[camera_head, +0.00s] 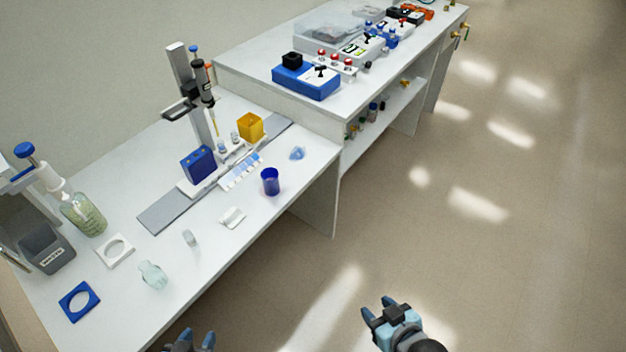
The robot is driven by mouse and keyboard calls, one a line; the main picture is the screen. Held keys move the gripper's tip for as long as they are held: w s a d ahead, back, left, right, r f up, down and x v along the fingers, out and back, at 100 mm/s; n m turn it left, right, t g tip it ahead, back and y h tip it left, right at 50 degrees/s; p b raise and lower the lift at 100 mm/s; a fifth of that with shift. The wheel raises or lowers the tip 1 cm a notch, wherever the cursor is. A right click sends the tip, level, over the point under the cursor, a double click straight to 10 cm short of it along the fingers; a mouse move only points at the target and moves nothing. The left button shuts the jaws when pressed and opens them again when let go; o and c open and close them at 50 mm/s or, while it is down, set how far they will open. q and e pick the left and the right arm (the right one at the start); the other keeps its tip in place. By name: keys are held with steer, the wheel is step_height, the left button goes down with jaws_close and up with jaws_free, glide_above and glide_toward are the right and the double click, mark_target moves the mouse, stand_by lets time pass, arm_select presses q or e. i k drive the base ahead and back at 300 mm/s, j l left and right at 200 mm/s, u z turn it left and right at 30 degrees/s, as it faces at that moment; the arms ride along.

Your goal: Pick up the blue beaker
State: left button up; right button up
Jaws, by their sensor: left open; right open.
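The blue beaker (271,182) stands upright on the white bench (205,262), close to its front edge toward the right end. It is a small dark blue cup with an open top. My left gripper (192,338) is at the bottom edge of the picture, partly cut off, open and empty, well apart from the beaker. My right gripper (378,308) is open and empty over the floor, below and to the right of the beaker. Nothing hides the beaker.
Near the beaker are a small white holder (232,217), a translucent blue piece (297,153) and a rail stand with a blue box (198,164) and yellow bin (250,126). A glass flask (153,274) stands left. A higher bench (345,75) adjoins behind. The floor (480,260) is clear.

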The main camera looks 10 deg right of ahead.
mark_target(270, 177)
steer(key=u, duration=0.8)
steer(key=i+l+u, duration=0.1)
steer(key=l+u, duration=0.75)
steer(key=l, duration=0.15)
steer(key=l+u, duration=0.3)
steer(key=l, duration=1.5)
steer(key=k, duration=0.1)
